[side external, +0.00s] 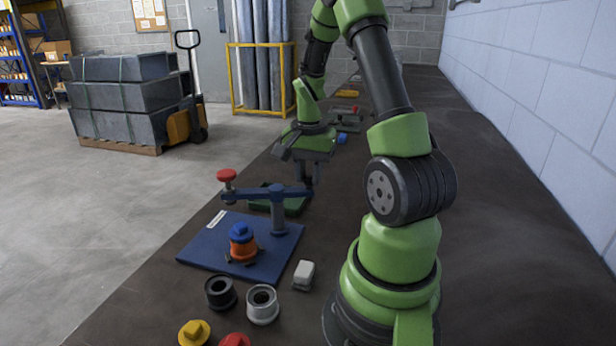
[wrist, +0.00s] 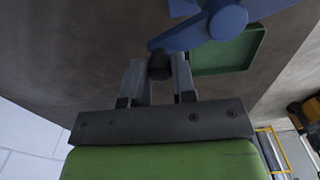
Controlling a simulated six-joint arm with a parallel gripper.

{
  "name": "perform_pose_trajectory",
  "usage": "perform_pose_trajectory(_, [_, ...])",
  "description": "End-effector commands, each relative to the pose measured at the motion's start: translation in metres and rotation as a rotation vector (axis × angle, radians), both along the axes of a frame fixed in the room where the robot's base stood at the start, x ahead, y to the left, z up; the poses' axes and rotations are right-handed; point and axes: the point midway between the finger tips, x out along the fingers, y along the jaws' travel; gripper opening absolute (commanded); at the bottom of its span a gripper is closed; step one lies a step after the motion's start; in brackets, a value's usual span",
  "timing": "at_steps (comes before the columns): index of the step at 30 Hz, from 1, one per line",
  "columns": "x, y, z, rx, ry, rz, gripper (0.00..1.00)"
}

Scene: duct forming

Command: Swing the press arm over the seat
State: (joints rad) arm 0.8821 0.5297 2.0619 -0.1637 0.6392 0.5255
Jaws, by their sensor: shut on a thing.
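The blue press arm (side external: 255,194) lies level on top of a blue post (side external: 279,218) at the back right of a blue base plate (side external: 205,249). A red knob (side external: 227,175) stands on its left end, behind and left of the seat. On the plate, an orange part with a blue cap (side external: 241,236) stands upright at the seat, largely hiding it. My gripper (side external: 308,184) is at the press arm's right end. In the wrist view my gripper (wrist: 158,80) is shut on a dark round handle (wrist: 159,66) at the end of the blue press arm (wrist: 195,32).
A green tray (side external: 293,206) lies just behind the post. The bench's left edge is close to the plate.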

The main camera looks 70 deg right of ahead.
Motion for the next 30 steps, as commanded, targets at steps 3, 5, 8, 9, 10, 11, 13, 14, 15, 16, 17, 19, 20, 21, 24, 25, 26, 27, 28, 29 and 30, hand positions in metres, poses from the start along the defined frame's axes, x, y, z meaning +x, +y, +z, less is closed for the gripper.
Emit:
perform_pose_trajectory(3, [0.003,-0.008,0.001,-0.004,-0.002,0.109,0.00])
perform_pose_trajectory(5, [0.005,-0.012,0.001,-0.004,-0.002,0.166,0.00])
perform_pose_trajectory(8, [0.009,-0.017,0.001,-0.004,-0.001,0.262,0.00])
perform_pose_trajectory(9, [0.011,-0.019,0.001,-0.005,-0.002,0.301,0.00])
perform_pose_trajectory(10, [0.012,-0.021,0.001,-0.005,-0.002,0.329,0.00])
perform_pose_trajectory(11, [0.013,-0.022,0.001,-0.005,-0.001,0.357,0.00])
perform_pose_trajectory(13, [0.016,-0.025,0.001,-0.004,-0.001,0.421,0.00])
perform_pose_trajectory(14, [0.017,-0.027,0.001,-0.005,-0.001,0.447,0.00])
perform_pose_trajectory(15, [0.019,-0.028,0.001,-0.006,-0.002,0.481,0.00])
perform_pose_trajectory(16, [0.020,-0.029,0.001,-0.005,-0.002,0.506,0.00])
perform_pose_trajectory(17, [0.022,-0.030,0.001,-0.005,-0.002,0.529,0.00])
perform_pose_trajectory(19, [0.024,-0.032,0.001,-0.006,-0.002,0.581,0.00])
perform_pose_trajectory(20, [0.026,-0.033,0.001,-0.006,-0.002,0.603,0.00])
perform_pose_trajectory(21, [0.027,-0.034,0.001,-0.006,-0.002,0.629,0.00])
perform_pose_trajectory(24, [0.030,-0.036,0.001,-0.007,-0.002,0.687,0.00])
perform_pose_trajectory(25, [0.031,-0.037,0.001,-0.007,-0.002,0.702,0.00])
perform_pose_trajectory(26, [0.032,-0.037,0.001,-0.007,-0.002,0.716,0.00])
perform_pose_trajectory(27, [0.033,-0.037,0.001,-0.006,-0.001,0.732,0.00])
perform_pose_trajectory(28, [0.034,-0.038,0.001,-0.006,-0.001,0.744,0.00])
perform_pose_trajectory(29, [0.034,-0.038,0.001,-0.006,-0.001,0.754,0.00])
perform_pose_trajectory(30, [0.035,-0.038,0.001,-0.007,-0.001,0.765,0.00])
